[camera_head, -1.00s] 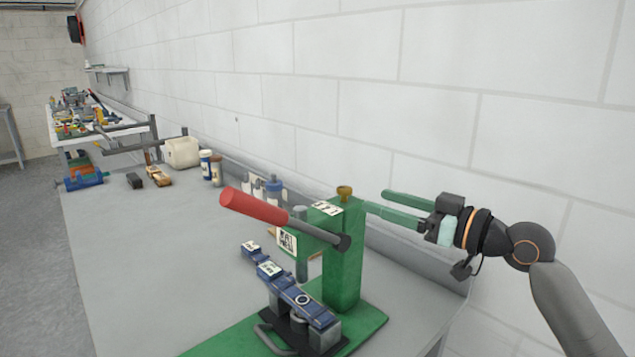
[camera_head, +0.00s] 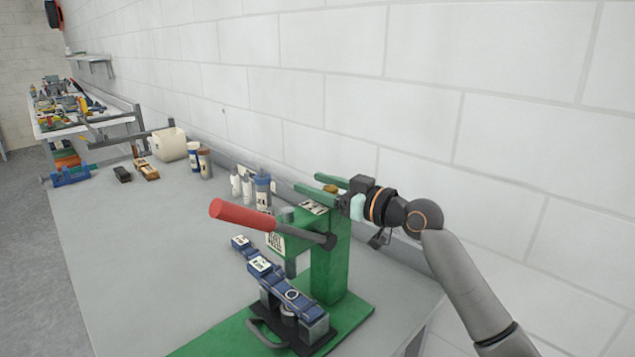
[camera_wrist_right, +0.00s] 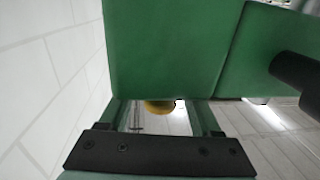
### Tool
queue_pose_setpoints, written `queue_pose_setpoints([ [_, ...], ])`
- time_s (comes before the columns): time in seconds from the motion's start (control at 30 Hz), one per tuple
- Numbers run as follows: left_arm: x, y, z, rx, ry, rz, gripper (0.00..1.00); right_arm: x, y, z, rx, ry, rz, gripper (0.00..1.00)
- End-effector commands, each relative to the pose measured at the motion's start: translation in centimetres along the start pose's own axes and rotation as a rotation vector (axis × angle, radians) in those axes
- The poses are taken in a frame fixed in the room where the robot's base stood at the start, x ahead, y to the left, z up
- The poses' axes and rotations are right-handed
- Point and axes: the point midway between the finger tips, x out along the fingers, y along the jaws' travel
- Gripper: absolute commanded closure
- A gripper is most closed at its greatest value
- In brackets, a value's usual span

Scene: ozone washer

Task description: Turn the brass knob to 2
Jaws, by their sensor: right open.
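The brass knob (camera_head: 331,188) sits on top of the green press column (camera_head: 330,270). My right gripper (camera_head: 308,183) is at the top of the column, its two green fingers pointing left, one on either side of the knob. In the right wrist view the knob (camera_wrist_right: 158,106) shows as a yellow round piece between the spread fingers, with a gap on both sides. The gripper is open and holds nothing. The numbers around the knob cannot be read. My left gripper is not in view.
The press's red-handled lever (camera_head: 242,214) sticks out to the left. Blue labelled blocks (camera_head: 290,296) lie on its base. Several bottles (camera_head: 262,188) stand behind, near the white wall (camera_head: 420,110). The grey tabletop (camera_head: 150,260) is clear at the left.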

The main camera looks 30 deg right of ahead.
Motion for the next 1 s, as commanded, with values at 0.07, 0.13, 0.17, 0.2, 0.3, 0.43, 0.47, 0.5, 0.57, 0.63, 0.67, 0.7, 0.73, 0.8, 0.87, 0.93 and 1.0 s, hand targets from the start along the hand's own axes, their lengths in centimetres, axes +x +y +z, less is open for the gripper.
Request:
queue_pose_setpoints([
  [0.07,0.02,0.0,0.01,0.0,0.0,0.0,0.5,0.02,0.0,0.01,0.0,0.0,0.0,0.35],
  [0.13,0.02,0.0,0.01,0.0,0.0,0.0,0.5,0.0,0.0,0.0,0.0,0.0,0.0,0.35],
  [0.17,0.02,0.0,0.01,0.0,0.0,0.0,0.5,0.0,0.0,0.0,0.0,0.0,0.0,0.35],
  [0.2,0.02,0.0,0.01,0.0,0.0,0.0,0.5,-0.01,0.0,0.0,0.0,0.0,0.0,0.39],
  [0.3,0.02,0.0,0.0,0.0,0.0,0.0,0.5,-0.02,0.0,0.0,0.0,0.0,0.0,0.5],
  [0.43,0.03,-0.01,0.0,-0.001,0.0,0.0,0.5,-0.04,0.01,-0.01,0.0,0.001,0.0,0.65],
  [0.47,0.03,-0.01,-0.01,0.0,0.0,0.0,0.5,-0.04,0.0,-0.01,0.0,0.0,0.0,0.68],
  [0.5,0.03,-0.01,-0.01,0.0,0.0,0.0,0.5,-0.04,0.0,-0.01,0.0,0.0,0.0,0.73],
  [0.57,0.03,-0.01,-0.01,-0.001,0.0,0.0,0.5,-0.04,0.0,-0.01,0.0,0.001,0.0,0.79],
  [0.63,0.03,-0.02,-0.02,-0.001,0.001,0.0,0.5,-0.04,0.0,-0.01,0.0,0.0,0.0,0.87],
  [0.67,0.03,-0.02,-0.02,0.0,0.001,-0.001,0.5,-0.04,0.0,-0.01,0.0,0.0,0.0,0.91],
  [0.7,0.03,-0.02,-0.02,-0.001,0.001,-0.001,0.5,-0.04,0.0,-0.01,0.0,0.0,0.0,0.95],
  [0.73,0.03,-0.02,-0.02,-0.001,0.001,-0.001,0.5,-0.04,0.0,-0.01,0.0,0.0,0.0,0.98],
  [0.8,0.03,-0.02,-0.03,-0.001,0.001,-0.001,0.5,-0.05,0.0,-0.01,0.0,0.0,0.0,1.0],
  [0.87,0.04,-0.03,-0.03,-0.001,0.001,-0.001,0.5,-0.05,0.0,-0.01,0.0,0.0,0.0,1.0],
  [0.93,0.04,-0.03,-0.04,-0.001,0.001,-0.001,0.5,-0.05,0.0,-0.01,0.001,0.0,0.0,1.0],
  [1.0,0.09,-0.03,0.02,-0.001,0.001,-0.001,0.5,-0.04,0.01,0.03,0.0,0.0,-0.001,1.0],
])
